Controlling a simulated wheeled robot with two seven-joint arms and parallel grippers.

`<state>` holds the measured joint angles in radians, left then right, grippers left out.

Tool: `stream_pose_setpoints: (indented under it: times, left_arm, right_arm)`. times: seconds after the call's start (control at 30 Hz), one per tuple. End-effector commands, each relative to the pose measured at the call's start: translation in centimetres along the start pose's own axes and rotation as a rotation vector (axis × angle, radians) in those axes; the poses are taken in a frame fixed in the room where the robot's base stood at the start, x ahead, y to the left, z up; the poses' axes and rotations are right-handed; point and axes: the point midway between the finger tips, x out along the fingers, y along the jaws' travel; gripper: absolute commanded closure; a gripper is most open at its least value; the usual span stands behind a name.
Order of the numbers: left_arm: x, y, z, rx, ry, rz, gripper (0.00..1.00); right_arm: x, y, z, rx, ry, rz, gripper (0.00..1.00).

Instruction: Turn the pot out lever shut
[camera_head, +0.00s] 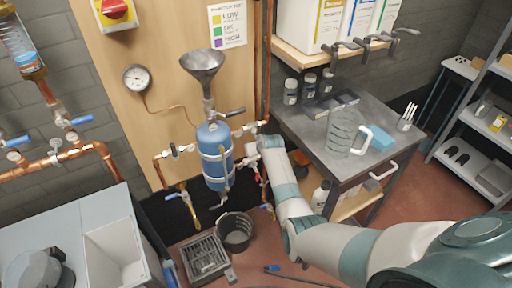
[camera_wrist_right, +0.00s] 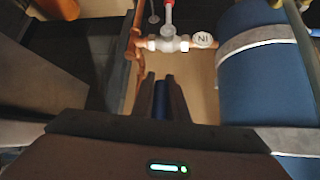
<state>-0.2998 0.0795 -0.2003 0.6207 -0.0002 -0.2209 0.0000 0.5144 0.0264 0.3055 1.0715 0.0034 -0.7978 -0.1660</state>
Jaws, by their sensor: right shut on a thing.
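The pot is a blue upright cylinder (camera_head: 216,168) with pale bands, under a grey funnel in the head view; its blue side (camera_wrist_right: 262,65) fills the right of the wrist view. My right gripper (camera_wrist_right: 162,80) is shut on a blue lever (camera_wrist_right: 161,98), whose far parts the fingers hide. No tag shows on this lever, so I cannot tell which valve it belongs to. Just beyond the fingertips is a valve (camera_wrist_right: 168,43) with a red lever (camera_wrist_right: 168,8) and a round tag (camera_wrist_right: 203,40), seemingly reading IN upside down. My left gripper is not in view.
Copper pipes run close on both sides of the pot. A pressure gauge (camera_head: 137,78) hangs on the wooden board to its left. A dark bucket (camera_head: 236,231) and a grated drain (camera_head: 204,258) lie below. A grey workbench (camera_head: 295,118) stands close to the right of my arm.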

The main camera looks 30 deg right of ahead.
Motion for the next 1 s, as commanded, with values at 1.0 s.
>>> stream_pose_setpoints:
  times: [1.0]
  left_arm:
    - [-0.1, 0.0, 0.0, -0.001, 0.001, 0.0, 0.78]
  right_arm:
    - [-2.4, -0.1, 0.0, 0.002, 0.001, -0.001, 0.68]
